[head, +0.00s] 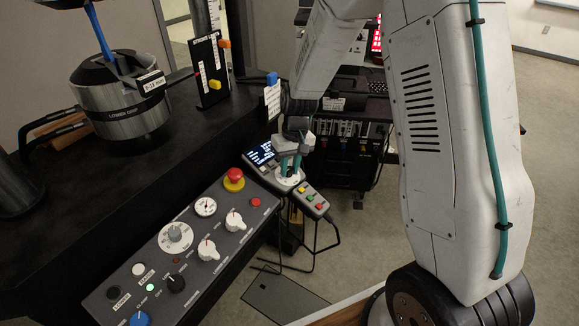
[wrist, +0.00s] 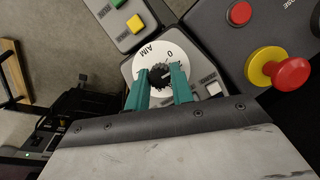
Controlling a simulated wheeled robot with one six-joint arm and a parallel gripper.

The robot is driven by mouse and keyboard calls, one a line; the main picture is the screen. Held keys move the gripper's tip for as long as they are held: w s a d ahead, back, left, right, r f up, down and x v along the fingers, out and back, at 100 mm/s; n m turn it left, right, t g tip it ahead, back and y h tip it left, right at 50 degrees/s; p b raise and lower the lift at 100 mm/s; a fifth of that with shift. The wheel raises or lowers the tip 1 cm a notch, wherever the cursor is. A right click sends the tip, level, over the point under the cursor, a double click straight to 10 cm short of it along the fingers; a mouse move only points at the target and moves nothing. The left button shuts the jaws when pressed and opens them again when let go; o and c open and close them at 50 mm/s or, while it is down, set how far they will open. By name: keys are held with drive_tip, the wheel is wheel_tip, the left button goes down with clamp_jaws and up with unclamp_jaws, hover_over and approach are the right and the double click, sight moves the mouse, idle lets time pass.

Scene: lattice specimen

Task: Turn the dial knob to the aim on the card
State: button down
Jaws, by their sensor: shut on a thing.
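The dial knob (wrist: 160,74) is black and ribbed, at the centre of a white round dial plate (wrist: 160,57) marked "AIM" and "0" in the wrist view. My gripper (wrist: 161,82) has its two teal fingers on either side of the knob, shut on it. In the head view the dial plate (head: 289,179) is partly covered by the fingers, and the knob is hidden. A white card (head: 272,100) with a blue top stands behind the dial box in the head view; its writing is too small to read.
A grey control panel (head: 150,239) with knobs, a gauge and a red mushroom button (head: 233,179) lies left of the dial. A small screen (head: 261,153) and a box with coloured buttons (head: 311,201) flank it closely. A metal cylinder (head: 122,105) stands on the black bench.

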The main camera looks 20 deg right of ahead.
drive_tip(key=shift+m, duration=0.5)
drive_tip(key=c, duration=1.2)
unclamp_jaws()
wheel_tip(320, 180, up, 8)
drive_tip(key=d, duration=0.1)
drive_tip(key=shift+w+d+f, duration=0.15)
drive_tip(key=shift+w+d, duration=0.05)
drive_tip(key=shift+w, duration=0.05)
